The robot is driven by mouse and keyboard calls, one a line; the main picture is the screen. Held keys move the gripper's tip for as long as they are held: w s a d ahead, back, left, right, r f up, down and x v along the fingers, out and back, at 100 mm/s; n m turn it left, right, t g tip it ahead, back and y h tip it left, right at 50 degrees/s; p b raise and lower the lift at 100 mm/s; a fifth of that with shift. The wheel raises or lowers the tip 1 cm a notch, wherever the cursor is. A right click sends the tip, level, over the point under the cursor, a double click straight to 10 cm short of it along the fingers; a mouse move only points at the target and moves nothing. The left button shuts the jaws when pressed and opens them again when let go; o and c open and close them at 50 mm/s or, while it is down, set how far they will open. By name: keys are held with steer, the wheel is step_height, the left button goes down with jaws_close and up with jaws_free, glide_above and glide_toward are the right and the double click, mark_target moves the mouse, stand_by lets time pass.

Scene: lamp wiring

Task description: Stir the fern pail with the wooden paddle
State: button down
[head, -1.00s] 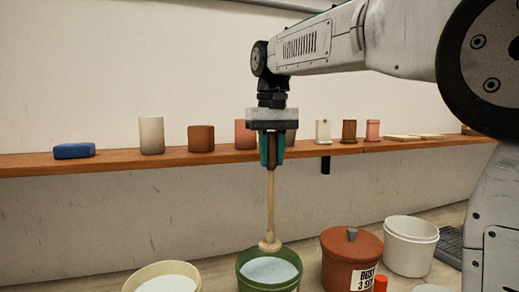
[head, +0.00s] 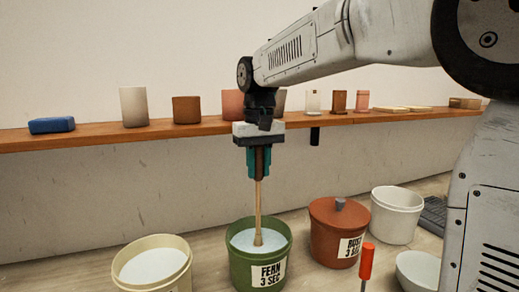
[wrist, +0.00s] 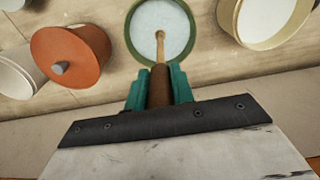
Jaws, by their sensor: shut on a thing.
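The fern pail (head: 260,268) is green, labelled "FERN 3 SEC", and stands open with pale liquid inside. It also shows in the wrist view (wrist: 132,42). The wooden paddle (head: 258,208) hangs nearly upright from my gripper (head: 258,165), with its lower end inside the pail's rim at the liquid. How deep the tip sits is hard to tell. My gripper has teal fingers, shut on the paddle's dark brown handle (wrist: 160,85), and is above the pail.
A cream pail (head: 180,279) with pale liquid stands left. A lidded rust pail (head: 325,240), an orange-handled tool (head: 366,262), a white bucket (head: 397,218) and a white bowl (head: 418,272) stand right. A wooden shelf (head: 100,137) with several cups runs along the wall behind.

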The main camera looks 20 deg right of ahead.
step_height(320, 180, down, 8)
stand_by(0.5)
steer(key=shift+f, duration=0.1)
steer(key=shift+s, duration=0.3)
stand_by(0.4)
